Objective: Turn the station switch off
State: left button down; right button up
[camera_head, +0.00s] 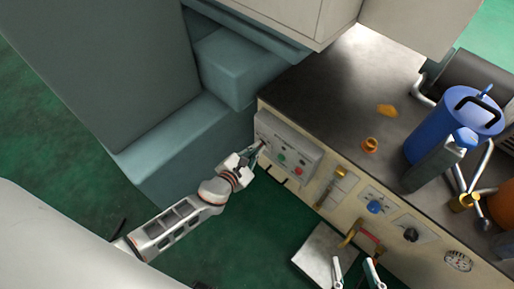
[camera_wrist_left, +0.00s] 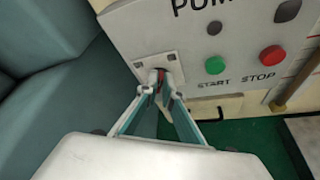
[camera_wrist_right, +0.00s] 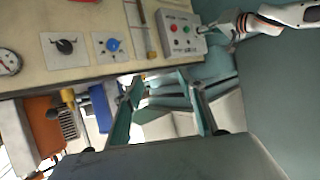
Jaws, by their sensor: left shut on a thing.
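The station switch (camera_wrist_left: 160,78) sits on a small plate at the left end of the pale pump control box (camera_head: 290,140). My left gripper (camera_wrist_left: 163,92) has its fingertips closed around the switch, with a bit of red showing between them. The switch handle is mostly hidden by the fingers, so its position cannot be told. In the head view my left gripper (camera_head: 258,150) reaches the box's left end from the lower left. My right gripper (camera_head: 354,264) is open and empty near the bottom of the head view, in front of the bench; its fingers also show apart in the right wrist view (camera_wrist_right: 160,85).
A green START button (camera_wrist_left: 215,65) and a red STOP button (camera_wrist_left: 272,55) are right of the switch. The bench front has a blue knob (camera_head: 375,206) and a black knob (camera_head: 410,234). A blue container (camera_head: 440,125) stands on the dark bench top (camera_head: 330,90). Teal machine housing is left.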

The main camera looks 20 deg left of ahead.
pick_arm(q)
jog(key=n+h, duration=0.1)
jog(key=n, duration=0.1)
jog(key=a+n+g+h, duration=0.1)
jog(key=n+h, duration=0.1)
jog(key=n, duration=0.1)
jog(key=n+g+h, duration=0.1)
jog(key=n+h, duration=0.1)
jog(key=n, duration=0.1)
jog(key=shift+w+a+f, duration=0.15)
jog(key=shift+a, duration=0.1)
pick_arm(e)
jog(key=shift+d, duration=0.15)
dwell(0.5)
pick_arm(q)
jog(key=shift+h, duration=0.3)
